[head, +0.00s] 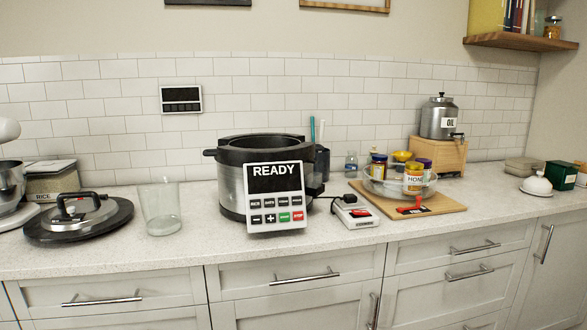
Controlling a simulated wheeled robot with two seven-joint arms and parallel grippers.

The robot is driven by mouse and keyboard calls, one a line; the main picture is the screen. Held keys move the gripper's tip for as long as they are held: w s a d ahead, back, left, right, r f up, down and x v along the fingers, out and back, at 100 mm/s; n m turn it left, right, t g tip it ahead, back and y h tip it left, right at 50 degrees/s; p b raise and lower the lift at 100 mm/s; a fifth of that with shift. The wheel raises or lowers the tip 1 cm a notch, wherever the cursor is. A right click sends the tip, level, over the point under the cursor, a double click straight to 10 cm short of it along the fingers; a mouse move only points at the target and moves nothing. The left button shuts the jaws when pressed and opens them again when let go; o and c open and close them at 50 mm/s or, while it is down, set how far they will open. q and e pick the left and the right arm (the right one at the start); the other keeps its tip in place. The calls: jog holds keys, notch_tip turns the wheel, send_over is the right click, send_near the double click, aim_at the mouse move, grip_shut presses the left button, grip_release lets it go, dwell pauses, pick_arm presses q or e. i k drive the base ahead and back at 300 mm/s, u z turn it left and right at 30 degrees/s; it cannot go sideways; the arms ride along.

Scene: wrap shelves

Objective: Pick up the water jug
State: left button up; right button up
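A clear glass vessel (161,209), the likeliest water jug, stands upright on the white speckled counter (130,255), left of the middle. It is open at the top and looks empty; I cannot make out a handle. It stands between a round black lid with a handle (78,217) and the large cooker. Neither of my grippers is in view.
The cooker (232,185), its panel reading READY (274,198), stands to the right of the glass vessel. Farther right are a small white device (355,212), a wooden board (440,203) with a glass bowl and jars, and an oil dispenser (440,118). The counter's front is clear.

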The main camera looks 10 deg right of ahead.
aim_at(159, 197)
jog(key=z, duration=0.35)
jog(key=i, duration=1.55)
jog(key=u, duration=0.5)
